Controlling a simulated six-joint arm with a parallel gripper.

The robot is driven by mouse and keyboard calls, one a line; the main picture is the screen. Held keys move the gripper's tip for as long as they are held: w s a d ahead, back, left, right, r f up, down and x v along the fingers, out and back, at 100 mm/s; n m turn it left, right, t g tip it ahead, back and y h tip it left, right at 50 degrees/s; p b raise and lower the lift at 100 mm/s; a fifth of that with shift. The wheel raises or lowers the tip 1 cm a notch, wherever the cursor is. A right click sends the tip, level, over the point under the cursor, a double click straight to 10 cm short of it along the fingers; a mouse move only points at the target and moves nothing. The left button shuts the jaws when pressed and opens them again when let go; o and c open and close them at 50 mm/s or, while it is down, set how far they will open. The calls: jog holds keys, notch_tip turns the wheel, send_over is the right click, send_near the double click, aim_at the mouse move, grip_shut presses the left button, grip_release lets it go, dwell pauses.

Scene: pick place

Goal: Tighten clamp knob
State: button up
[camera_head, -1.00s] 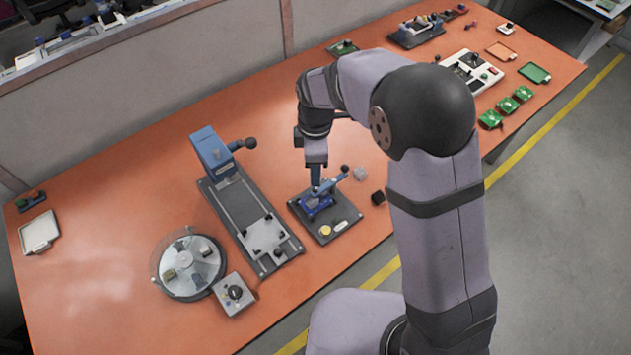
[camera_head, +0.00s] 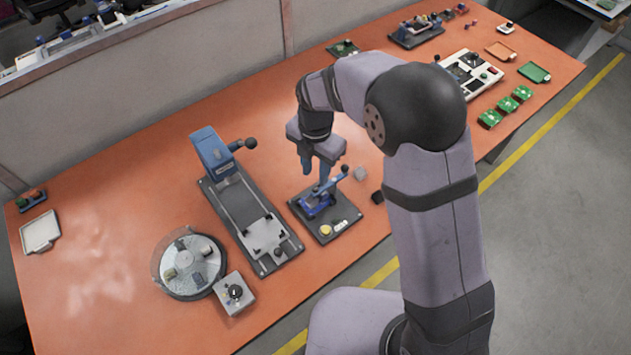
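A blue clamp (camera_head: 317,206) is mounted on a dark base plate (camera_head: 347,221) near the middle of the table. Its blue arm slants up to the right and ends in a small black knob (camera_head: 345,168). My gripper (camera_head: 315,172) points down over the back of the clamp, to the left of the black knob. Its two fingers show apart with nothing seen between them. Whether the right finger touches the clamp is not clear from this angle.
A blue press with a long dark base (camera_head: 237,205) stands to the left. A round fixture (camera_head: 190,268) and a grey knob box (camera_head: 234,293) are at the front left. A small black block (camera_head: 377,197) lies right of the clamp plate. Green boards (camera_head: 490,119) lie at the right.

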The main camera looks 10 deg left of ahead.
aim_at(316, 189)
jog(key=shift+f+p, duration=0.75)
jog(key=shift+f, duration=2.2)
